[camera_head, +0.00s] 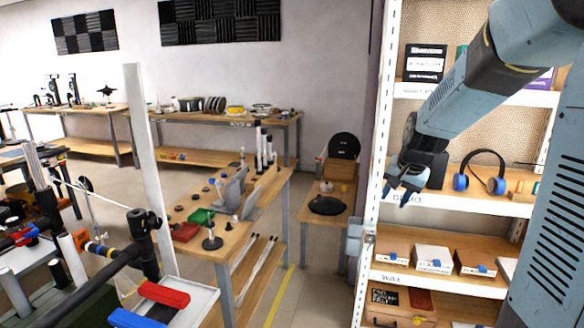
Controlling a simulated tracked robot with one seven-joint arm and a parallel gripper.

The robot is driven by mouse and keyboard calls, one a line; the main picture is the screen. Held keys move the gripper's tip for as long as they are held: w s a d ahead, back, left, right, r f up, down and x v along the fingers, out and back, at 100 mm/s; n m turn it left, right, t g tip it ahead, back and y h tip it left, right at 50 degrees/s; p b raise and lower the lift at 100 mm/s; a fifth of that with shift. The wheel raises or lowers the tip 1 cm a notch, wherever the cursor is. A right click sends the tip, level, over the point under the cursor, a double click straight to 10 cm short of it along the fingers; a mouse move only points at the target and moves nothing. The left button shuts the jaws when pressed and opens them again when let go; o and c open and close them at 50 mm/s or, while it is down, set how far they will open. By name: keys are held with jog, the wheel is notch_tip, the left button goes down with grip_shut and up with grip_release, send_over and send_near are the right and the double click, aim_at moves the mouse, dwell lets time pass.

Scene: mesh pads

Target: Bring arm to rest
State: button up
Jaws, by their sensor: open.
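My gripper (405,182) is at the end of my arm, which reaches in from the upper right of the view. It hangs in front of the left end of the middle shelf of a white-framed shelf unit (379,150). The fingers are open, pointing down and to the left, and I see nothing between them. The back of the gripper partly hides what stands on that shelf behind it.
Blue and black headphones (482,175) stand on the middle shelf, right of my gripper. Small boxes (433,258) sit on the shelf below. A wooden workbench (268,196) with a red and a green tray stands left. Floor shows between benches.

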jog(key=s+a+r+n, duration=0.2)
jog(key=s+r+n, duration=0.1)
jog(key=s, duration=1)
jog(key=s+a+r+n+t, duration=0.1)
jog(key=s+r+n, duration=0.2)
jog(key=s, duration=1.1)
notch_tip(320, 180, up, 2)
jog(key=shift+s+a+r+h, duration=0.15)
jog(key=shift+s+a+h, duration=0.15)
jog(key=shift+a, duration=0.1)
jog(key=shift+w, duration=0.15)
jog(key=shift+w, duration=0.35)
jog(key=shift+s, duration=0.1)
